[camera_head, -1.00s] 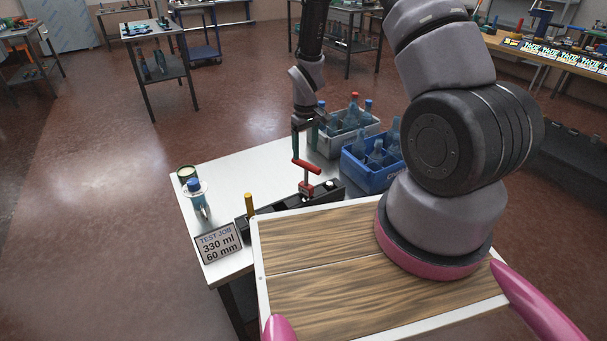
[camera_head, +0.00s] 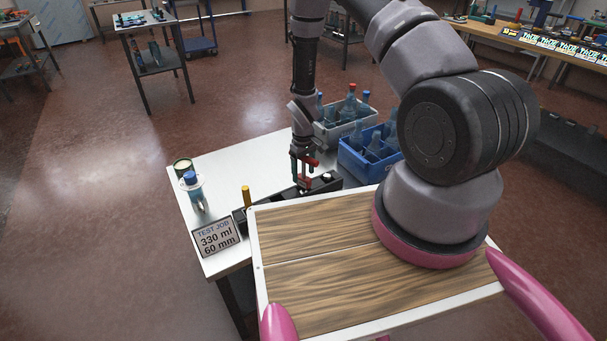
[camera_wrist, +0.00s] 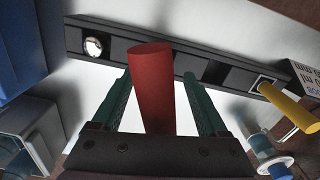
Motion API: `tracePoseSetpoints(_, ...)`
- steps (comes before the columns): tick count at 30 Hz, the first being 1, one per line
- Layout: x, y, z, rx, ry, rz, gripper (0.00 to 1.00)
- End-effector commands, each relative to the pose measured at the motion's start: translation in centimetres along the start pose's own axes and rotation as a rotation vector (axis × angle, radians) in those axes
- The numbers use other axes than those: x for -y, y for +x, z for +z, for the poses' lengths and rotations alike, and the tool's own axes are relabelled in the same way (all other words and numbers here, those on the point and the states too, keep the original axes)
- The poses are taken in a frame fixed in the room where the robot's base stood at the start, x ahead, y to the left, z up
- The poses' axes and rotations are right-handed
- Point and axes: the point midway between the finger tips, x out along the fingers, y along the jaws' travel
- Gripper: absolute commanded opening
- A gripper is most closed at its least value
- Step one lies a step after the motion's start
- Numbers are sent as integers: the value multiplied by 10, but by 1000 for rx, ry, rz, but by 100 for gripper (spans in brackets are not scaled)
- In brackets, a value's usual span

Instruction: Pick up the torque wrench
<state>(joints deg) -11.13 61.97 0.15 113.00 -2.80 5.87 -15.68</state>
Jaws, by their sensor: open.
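The torque wrench appears as a red bar (camera_wrist: 152,95) in the wrist view, lying between my gripper's two green fingers (camera_wrist: 157,78). Space shows on both sides of it, so the fingers are open around it and not clamped. In the head view, a red part of the wrench (camera_head: 312,160) shows at my gripper (camera_head: 303,168), over the black rack (camera_head: 270,204). My fingers and wrist hide much of the wrench there. The rack also shows behind the bar in the wrist view (camera_wrist: 210,55).
A yellow peg (camera_head: 246,196) stands at the rack's left end. A blue crate (camera_head: 365,172) and a grey crate (camera_head: 340,138) of bottles stand behind right.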

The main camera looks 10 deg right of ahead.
Motion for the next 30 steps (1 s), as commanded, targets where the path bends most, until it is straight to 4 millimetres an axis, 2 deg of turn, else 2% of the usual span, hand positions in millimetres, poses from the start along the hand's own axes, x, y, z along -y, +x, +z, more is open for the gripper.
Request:
tracePoseSetpoints(7,0,2,0,-1,0,1,76)
tracePoseSetpoints(8,0,2,0,-1,0,1,69)
tracePoseSetpoints(9,0,2,0,-1,0,1,54)
tracePoseSetpoints(13,0,2,0,-1,0,1,4)
tracePoseSetpoints(14,0,2,0,-1,0,1,0)
tracePoseSetpoints(24,0,1,-1,-2,0,1,0)
tracePoseSetpoints(30,-1,-15,-2,-4,-1,1,0)
